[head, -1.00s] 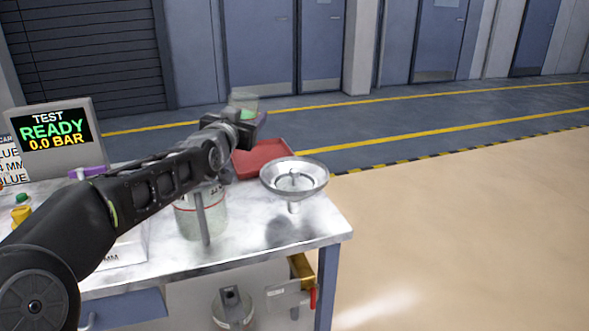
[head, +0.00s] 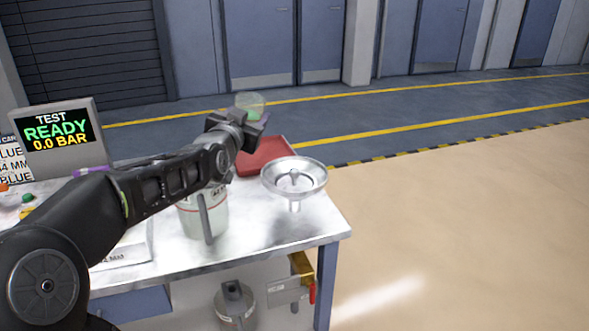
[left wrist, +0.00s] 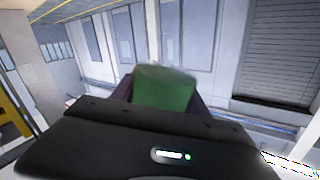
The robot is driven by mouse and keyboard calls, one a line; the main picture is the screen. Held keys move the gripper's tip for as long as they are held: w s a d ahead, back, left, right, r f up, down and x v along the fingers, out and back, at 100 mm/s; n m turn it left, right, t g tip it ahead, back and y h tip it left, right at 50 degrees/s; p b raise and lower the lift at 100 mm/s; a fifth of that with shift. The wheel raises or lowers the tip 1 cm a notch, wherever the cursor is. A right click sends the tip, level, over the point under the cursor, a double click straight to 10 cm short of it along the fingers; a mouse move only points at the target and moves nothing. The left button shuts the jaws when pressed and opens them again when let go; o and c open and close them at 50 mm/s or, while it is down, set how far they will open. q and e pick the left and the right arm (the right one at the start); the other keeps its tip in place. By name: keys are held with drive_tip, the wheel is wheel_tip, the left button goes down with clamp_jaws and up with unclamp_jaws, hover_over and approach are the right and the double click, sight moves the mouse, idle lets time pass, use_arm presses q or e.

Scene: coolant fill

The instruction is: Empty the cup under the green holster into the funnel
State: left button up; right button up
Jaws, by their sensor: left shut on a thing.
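My left gripper (head: 256,122) is shut on a clear cup (head: 250,101) with green liquid in it. It holds the cup high above the back of the bench, up and to the left of the funnel in the head view. The cup looks close to upright. In the left wrist view the green liquid (left wrist: 165,90) shows between the fingers. The metal funnel (head: 294,178) stands with its wide mouth up near the bench's right end. The green holster cannot be made out. My right gripper is not in view.
A red tray (head: 264,158) lies behind the funnel. A pale canister (head: 205,215) stands on the bench (head: 270,240) below my left arm. A test screen (head: 58,135) stands at the left. A brass-coloured valve (head: 303,267) is below the bench's right end.

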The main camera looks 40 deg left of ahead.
use_arm(q)
drive_tip(key=shift+w+d+r+m+p, duration=0.25)
drive_tip(key=shift+m+p, duration=0.35)
drive_tip(key=shift+p, duration=0.7)
drive_tip(key=shift+d+r+m+p, duration=0.35)
drive_tip(key=shift+m+p, duration=0.25)
drive_tip(key=shift+p, duration=0.65)
drive_tip(key=shift+d, duration=0.1)
drive_tip(key=shift+w+d+f+m+p, duration=0.25)
drive_tip(key=shift+d+f+m+p, duration=0.15)
drive_tip(key=shift+m+p, duration=0.65)
drive_tip(key=shift+r+p, duration=0.15)
drive_tip(key=shift+p, duration=0.35)
drive_tip(key=shift+d+r+m+p, duration=0.15)
drive_tip(key=shift+r+m+p, duration=0.3)
drive_tip(key=shift+p, duration=0.65)
drive_tip(key=shift+f+m+y+p, duration=0.15)
drive_tip(key=shift+f+m+p, duration=0.15)
drive_tip(key=shift+m+p, duration=0.45)
drive_tip(key=shift+f+m+y+p, duration=0.1)
drive_tip(key=shift+f+m+p, duration=0.35)
drive_tip(key=shift+m, duration=0.55)
drive_tip(key=shift+f+m+y+p, duration=0.15)
drive_tip(key=shift+f+m+p, duration=0.05)
drive_tip(key=shift+m+p, duration=0.55)
drive_tip(key=shift+w+d+f+m, duration=0.15)
drive_tip(key=shift+d+m, duration=0.1)
drive_tip(key=shift+m, duration=0.15)
